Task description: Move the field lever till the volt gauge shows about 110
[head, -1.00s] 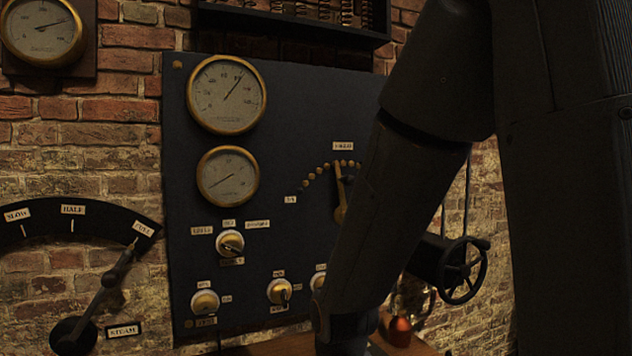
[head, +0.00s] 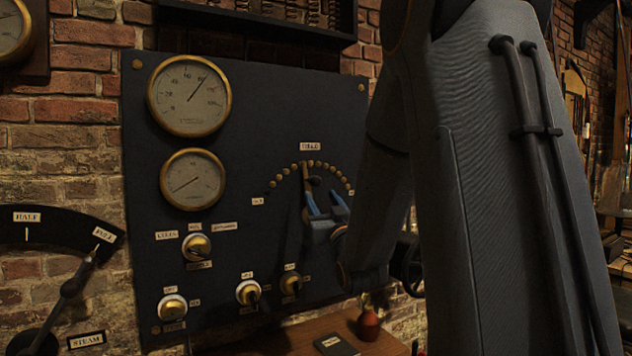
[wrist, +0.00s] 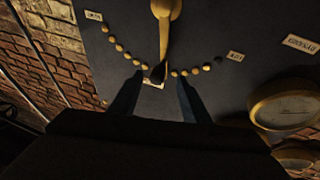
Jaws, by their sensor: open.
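The field lever is a brass arm (wrist: 163,30) with a dark end (wrist: 158,73), seen in the wrist view; in the head view it points nearly straight up (head: 306,177) below the field label, at the middle of an arc of brass studs. My gripper (head: 326,203) is open at the lever. In the wrist view its fingers (wrist: 159,77) stand on either side of the lever's dark end, with no clear contact. The upper, larger brass gauge (head: 189,95) has its needle up and right, near what looks like 80; its small lettering is blurred.
A smaller gauge (head: 193,179) sits below, its needle at lower left. Several brass knobs (head: 197,247) dot the dark panel (head: 260,110). A steam lever (head: 72,288) is at left. A small red vessel (head: 368,324) stands on the wooden shelf below.

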